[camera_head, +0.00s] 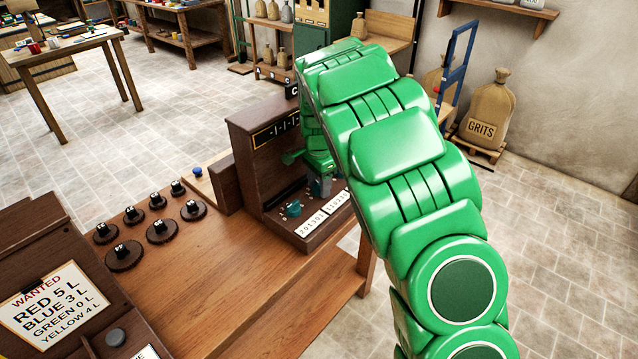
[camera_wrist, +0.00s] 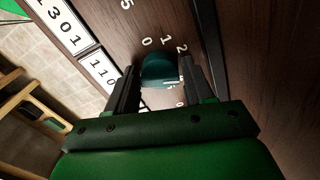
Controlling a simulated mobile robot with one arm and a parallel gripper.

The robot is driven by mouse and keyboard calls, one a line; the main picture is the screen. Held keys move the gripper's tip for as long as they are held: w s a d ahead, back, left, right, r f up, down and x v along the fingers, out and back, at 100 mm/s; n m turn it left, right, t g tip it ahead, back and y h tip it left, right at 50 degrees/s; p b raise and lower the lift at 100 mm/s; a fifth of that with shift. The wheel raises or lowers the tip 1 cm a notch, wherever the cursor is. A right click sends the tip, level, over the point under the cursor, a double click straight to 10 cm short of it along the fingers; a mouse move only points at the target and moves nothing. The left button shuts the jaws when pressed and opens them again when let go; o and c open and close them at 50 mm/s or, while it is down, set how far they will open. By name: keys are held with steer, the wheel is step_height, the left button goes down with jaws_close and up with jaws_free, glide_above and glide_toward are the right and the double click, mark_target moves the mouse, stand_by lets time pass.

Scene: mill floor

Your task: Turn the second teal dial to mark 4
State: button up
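A teal dial (camera_wrist: 158,70) sits on a dark wooden panel in the wrist view, with white numerals 0, 1 and 2 around its far side. My gripper (camera_wrist: 160,82) has one finger on each side of this dial. Narrow gaps seem to show beside it, and I cannot be sure of contact. The dial's pointer is hard to read. In the head view, another teal dial (camera_head: 293,208) stands to the left on the dark wooden console (camera_head: 275,190). There my gripper (camera_head: 320,186) points down at the console's right part and hides the dial under it.
White number strips (camera_head: 312,224) run along the console's front edge. Several dark round weights (camera_head: 162,231) stand on the wooden bench left of it. A blue button (camera_head: 197,172) is beside the console. A wanted notice (camera_head: 52,305) is at lower left. Open floor lies right of the bench.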

steer(key=shift+o, duration=1.3)
step_height(320, 180, up, 8)
steer(key=shift+f, duration=0.1)
